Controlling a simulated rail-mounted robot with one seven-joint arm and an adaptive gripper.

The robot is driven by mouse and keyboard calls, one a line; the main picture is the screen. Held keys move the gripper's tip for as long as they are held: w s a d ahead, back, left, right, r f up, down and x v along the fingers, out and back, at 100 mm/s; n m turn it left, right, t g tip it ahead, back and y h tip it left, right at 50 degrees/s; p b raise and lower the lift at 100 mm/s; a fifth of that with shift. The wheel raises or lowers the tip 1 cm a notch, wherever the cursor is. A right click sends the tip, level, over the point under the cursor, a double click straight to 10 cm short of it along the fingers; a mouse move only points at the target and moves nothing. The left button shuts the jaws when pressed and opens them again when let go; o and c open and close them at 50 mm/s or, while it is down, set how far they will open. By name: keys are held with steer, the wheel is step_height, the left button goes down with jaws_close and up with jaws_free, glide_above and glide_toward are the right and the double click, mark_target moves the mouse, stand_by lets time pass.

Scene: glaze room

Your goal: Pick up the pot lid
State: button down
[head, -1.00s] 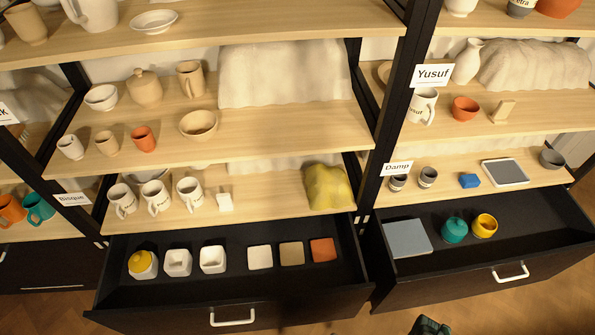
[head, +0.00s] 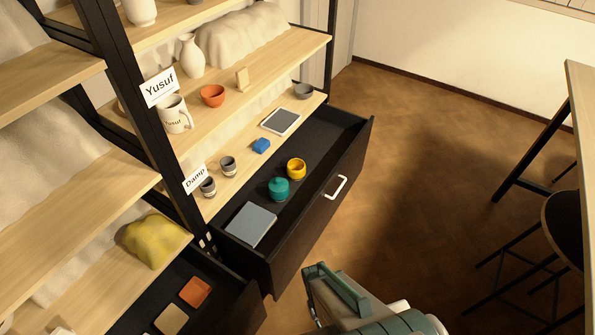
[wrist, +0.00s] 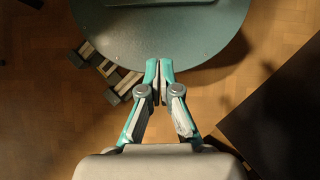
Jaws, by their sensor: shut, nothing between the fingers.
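A teal rounded pot (head: 279,189) stands in the open right-hand drawer, in the head view. Its top looks closed with a small knob, which may be a lid, but it is too small to be sure. No separate lid is clearly seen. My gripper (wrist: 158,84) shows in the wrist view with its fingertips together and nothing between them. It is over the floor and my own teal base, away from the shelves. The wrist view shows no pot or lid.
A stool (head: 562,228) stands at right. Floor between is clear.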

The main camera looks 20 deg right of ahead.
steer(key=c, duration=1.9)
jaws_free()
steer(key=o, duration=1.7)
steer(key=shift+o, duration=0.2)
